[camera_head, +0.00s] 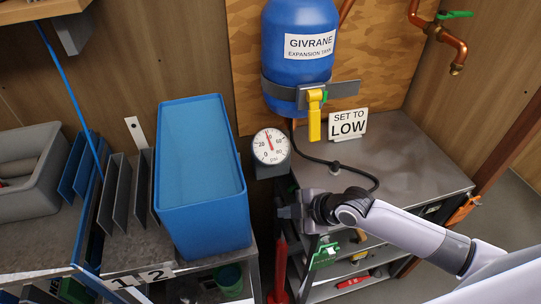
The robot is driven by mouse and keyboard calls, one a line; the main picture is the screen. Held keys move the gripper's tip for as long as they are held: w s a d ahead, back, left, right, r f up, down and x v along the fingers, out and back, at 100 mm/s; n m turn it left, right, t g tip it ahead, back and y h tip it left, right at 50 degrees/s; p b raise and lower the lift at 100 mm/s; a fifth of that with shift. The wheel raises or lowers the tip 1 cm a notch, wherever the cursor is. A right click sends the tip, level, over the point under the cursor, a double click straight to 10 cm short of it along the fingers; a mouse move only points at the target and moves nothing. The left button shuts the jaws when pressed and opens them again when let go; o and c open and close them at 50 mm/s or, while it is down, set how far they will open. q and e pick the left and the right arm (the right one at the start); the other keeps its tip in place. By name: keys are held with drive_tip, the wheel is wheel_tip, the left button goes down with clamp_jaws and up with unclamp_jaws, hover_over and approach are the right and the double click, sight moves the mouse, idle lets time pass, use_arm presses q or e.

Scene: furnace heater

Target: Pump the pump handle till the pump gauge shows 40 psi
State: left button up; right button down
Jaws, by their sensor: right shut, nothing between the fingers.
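The round white pump gauge (271,147) is mounted left of the grey workbench, below the blue tank. Its dial reads in psi, and its red needle points near the top, a little left of upright, between the 20 and 60 marks; the exact value is too small to tell. A red upright pump part (280,265) stands below the gauge, at the bench's left edge. My right gripper (287,212) is just above it, shut and empty. I cannot clearly tell the pump handle from the gripper, or whether they touch. My left gripper is not in view.
A blue expansion tank (297,75) with a yellow lever (314,115) hangs on the wall. A "SET TO LOW" sign (347,123) and black hose (335,163) are on the bench (410,160). A tall blue bin (203,210) stands left of the gauge.

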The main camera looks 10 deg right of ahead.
sight(288, 221)
drive_tip(key=shift+s+d+f+b, duration=0.1)
drive_tip(key=shift+f+b, duration=1.05)
drive_tip(key=shift+f, duration=0.7)
idle(0.9)
drive_tip(key=shift+r, duration=0.1)
drive_tip(key=shift+r+p, duration=0.75)
drive_tip(key=shift+p, duration=0.1)
drive_tip(key=shift+r+p, duration=0.95)
drive_tip(key=shift+r, duration=0.05)
drive_tip(key=shift+r+p, duration=2.4)
drive_tip(key=shift+r, duration=0.3)
drive_tip(key=shift+r, duration=0.1)
